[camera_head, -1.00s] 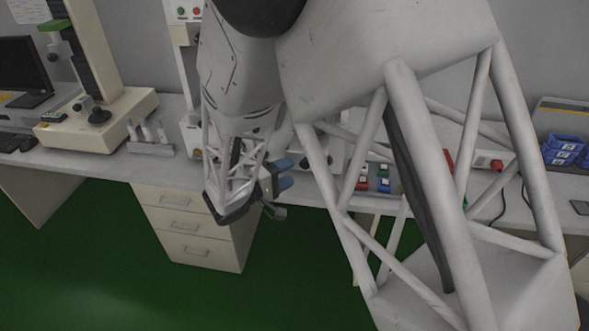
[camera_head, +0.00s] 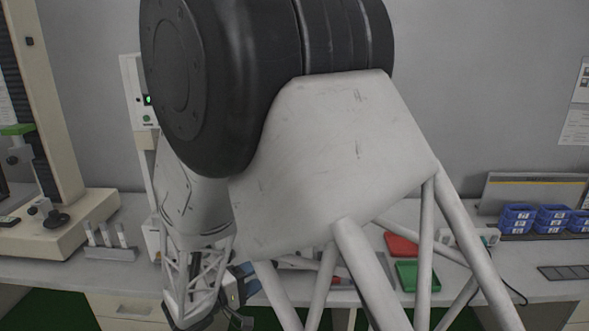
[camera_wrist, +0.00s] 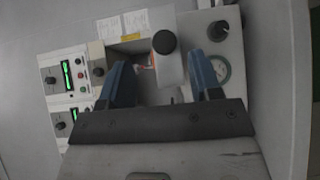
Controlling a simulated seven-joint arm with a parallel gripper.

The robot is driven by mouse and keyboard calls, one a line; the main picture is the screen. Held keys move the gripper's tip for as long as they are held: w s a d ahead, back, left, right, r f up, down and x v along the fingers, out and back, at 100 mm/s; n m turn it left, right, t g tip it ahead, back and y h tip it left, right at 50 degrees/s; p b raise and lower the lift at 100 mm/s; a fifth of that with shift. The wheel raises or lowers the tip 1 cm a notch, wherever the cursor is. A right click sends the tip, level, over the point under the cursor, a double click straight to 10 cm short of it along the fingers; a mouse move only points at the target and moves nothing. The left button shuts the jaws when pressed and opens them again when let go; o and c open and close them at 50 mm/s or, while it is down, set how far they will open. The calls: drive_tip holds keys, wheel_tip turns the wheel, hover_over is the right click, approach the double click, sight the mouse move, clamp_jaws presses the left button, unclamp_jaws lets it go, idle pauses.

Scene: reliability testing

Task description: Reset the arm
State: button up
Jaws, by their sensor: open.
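My gripper (camera_head: 246,282) hangs at the lower left of the head view, in front of the bench edge, partly behind my own arm's links. In the wrist view my gripper (camera_wrist: 160,70) shows two blue fingers spread wide apart with nothing between them. Behind the fingers, in that view, is a grey machine (camera_wrist: 222,42) with a black round knob and a round dial. I cannot tell how far the fingertips are from it.
The bench (camera_head: 50,278) holds a test stand (camera_head: 35,238) at left and a rack with upright pieces (camera_head: 108,252). A red bin (camera_head: 402,245), a green bin (camera_head: 418,276) and blue bins (camera_head: 517,217) are at right. A panel with green displays (camera_wrist: 68,78) shows in the wrist view.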

drive_tip(key=s+d+r+m+g+y, duration=0.1)
drive_tip(key=s+d+r+m+g, duration=0.3)
drive_tip(key=d, duration=0.7)
drive_tip(key=s+d+r+m+g+y, duration=0.1)
drive_tip(key=s+d+r+g, duration=0.4)
drive_tip(key=d, duration=0.6)
drive_tip(key=s+d+r+m+y, duration=0.2)
drive_tip(key=s+d+r+y, duration=0.2)
drive_tip(key=s, duration=0.4)
drive_tip(key=s+d+r+m+y, duration=0.2)
drive_tip(key=s+d+r+y, duration=0.2)
drive_tip(key=s+y, duration=0.3)
drive_tip(key=shift+s+d+g, duration=0.3)
drive_tip(key=shift+s+d, duration=0.4)
drive_tip(key=shift+s, duration=0.6)
